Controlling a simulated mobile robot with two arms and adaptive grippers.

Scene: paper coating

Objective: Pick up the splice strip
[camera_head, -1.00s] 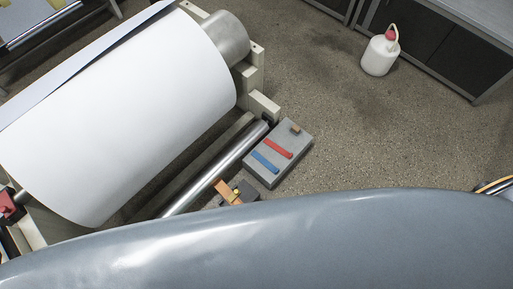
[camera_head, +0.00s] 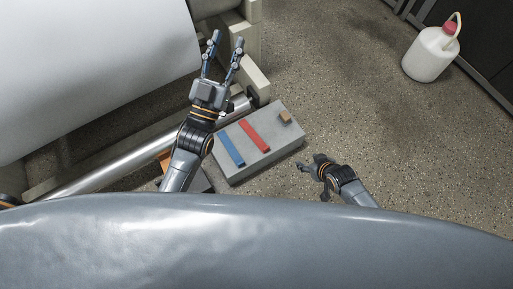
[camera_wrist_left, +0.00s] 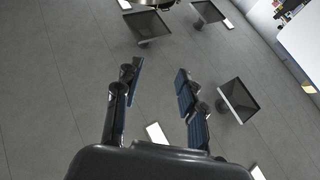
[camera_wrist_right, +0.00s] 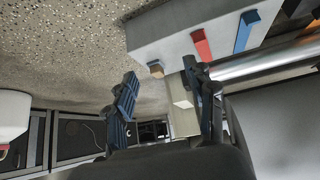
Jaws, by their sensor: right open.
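A blue strip (camera_head: 228,149) and a red strip (camera_head: 254,136) lie side by side on top of a grey block (camera_head: 222,170); I cannot tell which is the splice strip. Both also show at the top of the right wrist view, blue (camera_wrist_right: 246,31) and red (camera_wrist_right: 201,45). My left gripper (camera_head: 225,50) is open and empty, raised beyond the block near the paper roll; its fingers are spread in the left wrist view (camera_wrist_left: 157,95). My right gripper (camera_head: 311,165) is open and empty, just right of the block; its fingers also show in the right wrist view (camera_wrist_right: 165,95).
A small tan cube (camera_head: 285,118) sits on the block's far right corner. A large white paper roll (camera_head: 90,65) and a metal roller (camera_head: 120,160) are at left. A white jug with a red cap (camera_head: 430,56) stands on the floor at right. Open floor lies between.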

